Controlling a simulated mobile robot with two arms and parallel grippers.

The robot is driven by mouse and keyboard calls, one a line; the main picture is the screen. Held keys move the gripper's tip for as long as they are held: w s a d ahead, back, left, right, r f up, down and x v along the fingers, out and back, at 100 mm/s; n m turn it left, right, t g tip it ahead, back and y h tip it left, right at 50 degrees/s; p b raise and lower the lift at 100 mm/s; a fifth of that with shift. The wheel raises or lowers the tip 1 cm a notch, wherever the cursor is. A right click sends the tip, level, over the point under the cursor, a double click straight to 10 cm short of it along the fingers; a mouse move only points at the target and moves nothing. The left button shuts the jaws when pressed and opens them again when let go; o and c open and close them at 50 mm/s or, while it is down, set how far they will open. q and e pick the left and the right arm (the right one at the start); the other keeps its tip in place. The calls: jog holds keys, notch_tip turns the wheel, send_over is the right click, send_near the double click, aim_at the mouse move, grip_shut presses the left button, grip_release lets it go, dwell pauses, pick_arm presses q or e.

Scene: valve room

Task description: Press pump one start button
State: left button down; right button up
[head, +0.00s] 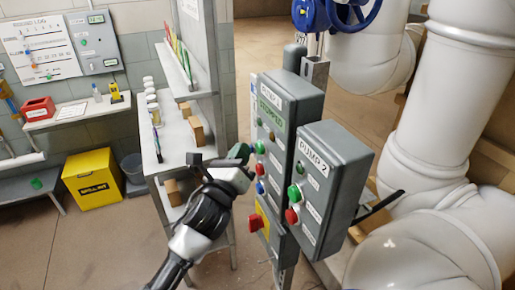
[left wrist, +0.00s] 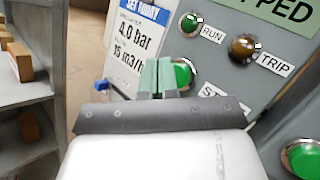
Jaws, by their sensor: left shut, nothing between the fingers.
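The pump 1 panel (head: 277,108) is a grey box with a green STOPPED sign. Its green start button (head: 259,147) sits on the left-facing front; in the left wrist view the green button (left wrist: 185,74) is beside a partly hidden label starting "ST". My left gripper (head: 243,152) is shut and empty. In the left wrist view its pale green fingertips (left wrist: 160,75) overlap the left edge of the button. I cannot tell whether they touch it. The button's left part is hidden by the fingers. My right gripper is not seen.
The pump 2 box (head: 335,165) stands close by, with its own green button (head: 294,193) and red button (head: 292,216). Red (head: 260,168) and blue (head: 260,188) buttons lie below pump 1's green one. A shelf (head: 165,150) stands left; large white pipes (head: 430,150) are right.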

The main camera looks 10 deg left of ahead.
pick_arm(q)
jog(key=shift+d, duration=0.1)
jog(key=shift+w+d, duration=0.25)
jog(key=shift+d, duration=0.05)
jog(key=shift+w+d, duration=0.2)
jog(key=shift+d, duration=0.15)
dwell(1.0)
jog(key=shift+s+a, duration=0.1)
jog(key=shift+a, duration=0.05)
jog(key=shift+s+a, duration=0.35)
jog(key=shift+a, duration=0.2)
jog(key=s+a, duration=0.1)
jog(key=a, duration=0.1)
jog(key=s+a+p, duration=0.1)
jog(key=a, duration=0.1)
jog(key=shift+s, duration=0.4)
